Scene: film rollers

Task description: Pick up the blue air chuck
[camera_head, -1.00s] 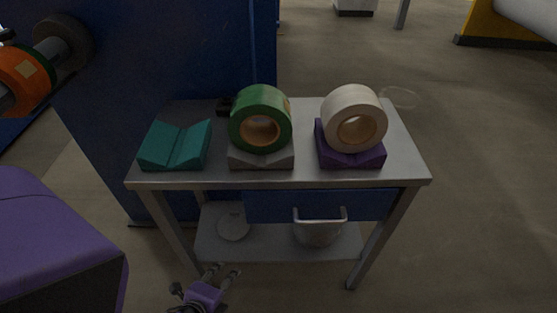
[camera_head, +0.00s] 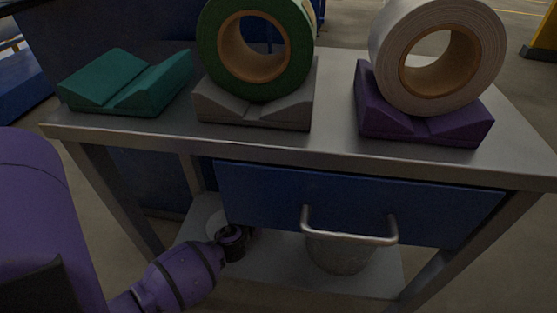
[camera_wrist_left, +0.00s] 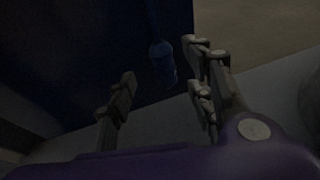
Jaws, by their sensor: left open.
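A small blue object that looks like the blue air chuck (camera_wrist_left: 162,62) shows in the left wrist view, upright and dim. It lies ahead of my left gripper (camera_wrist_left: 160,88), in line with the gap between its two spread fingers. The gripper is open with nothing between its fingers, and I see no contact with the blue object. In the head view my purple left arm reaches under the table from the lower left. Its fingers and the blue object are hidden or too dark to make out there. My right gripper is out of view.
The metal table (camera_head: 335,150) carries a teal block (camera_head: 125,85), a green roll (camera_head: 210,45) on a grey block (camera_head: 255,110) and a white roll (camera_head: 390,50) on a purple block (camera_head: 420,125). A blue drawer (camera_head: 270,200) with a handle (camera_head: 350,237) hangs above the lower shelf (camera_head: 285,270).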

